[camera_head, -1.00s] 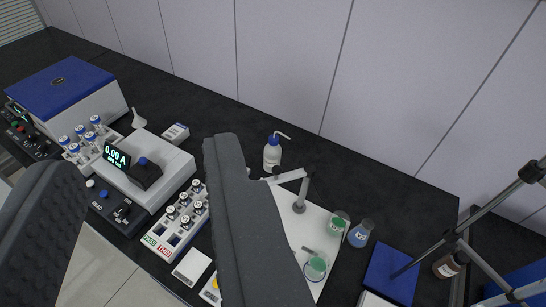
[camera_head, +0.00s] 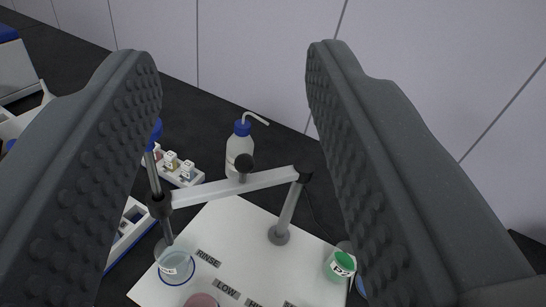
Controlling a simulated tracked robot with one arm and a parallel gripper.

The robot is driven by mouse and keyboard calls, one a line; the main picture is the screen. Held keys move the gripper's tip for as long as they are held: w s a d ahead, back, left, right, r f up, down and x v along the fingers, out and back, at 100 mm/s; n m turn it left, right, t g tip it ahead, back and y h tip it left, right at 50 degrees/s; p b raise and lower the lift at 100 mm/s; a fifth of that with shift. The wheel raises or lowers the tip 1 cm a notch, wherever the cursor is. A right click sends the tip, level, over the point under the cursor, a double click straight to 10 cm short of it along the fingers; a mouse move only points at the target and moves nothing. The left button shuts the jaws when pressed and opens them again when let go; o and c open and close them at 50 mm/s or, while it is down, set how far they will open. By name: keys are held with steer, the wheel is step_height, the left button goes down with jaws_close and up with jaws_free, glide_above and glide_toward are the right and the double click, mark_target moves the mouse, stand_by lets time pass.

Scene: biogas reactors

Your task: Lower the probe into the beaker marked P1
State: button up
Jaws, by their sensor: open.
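The probe (camera_head: 154,182), a dark rod with a blue cap, hangs upright from the left end of a grey swing arm (camera_head: 235,187) on a stand post (camera_head: 286,212). Its lower end is over or in a clear beaker (camera_head: 176,268); I cannot tell which. That beaker's label is only partly readable. A pink beaker (camera_head: 201,300) is cut off by the bottom edge. A green beaker (camera_head: 338,265) stands on the right; its label is too small to read surely. I cannot make out P1 on any beaker. My gripper (camera_head: 233,58) is open and empty, its left finger close to the probe in the picture.
The white mat (camera_head: 240,222) carries printed words, RINSE and LOW among them. A wash bottle (camera_head: 240,150) with a blue cap stands behind the swing arm. A vial rack (camera_head: 178,172) is at left. Dark bench behind the mat is mostly clear, up to a pale wall.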

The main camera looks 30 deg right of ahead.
mark_target(246, 172)
steer(key=w+d+f+n+y+b, duration=0.1)
steer(key=d+f+b, duration=0.1)
steer(key=f, duration=0.8)
steer(key=w+d+f+n+y+b, duration=0.1)
steer(key=w+d+f+y+b, duration=0.15)
steer(key=f, duration=0.65)
steer(key=shift+h, duration=0.45)
steer(key=w, duration=0.3)
steer(key=w+d+b, duration=0.1)
steer(key=w, duration=0.3)
steer(key=w+b, duration=0.1)
steer(key=w, duration=0.2)
steer(key=shift+w+d+f, duration=0.2)
steer(key=shift+w+d, duration=0.1)
steer(key=shift+w, duration=0.1)
steer(key=shift+w+r, duration=0.1)
steer(key=shift+w, duration=0.8)
steer(key=shift+c, duration=0.2)
jaws_close()
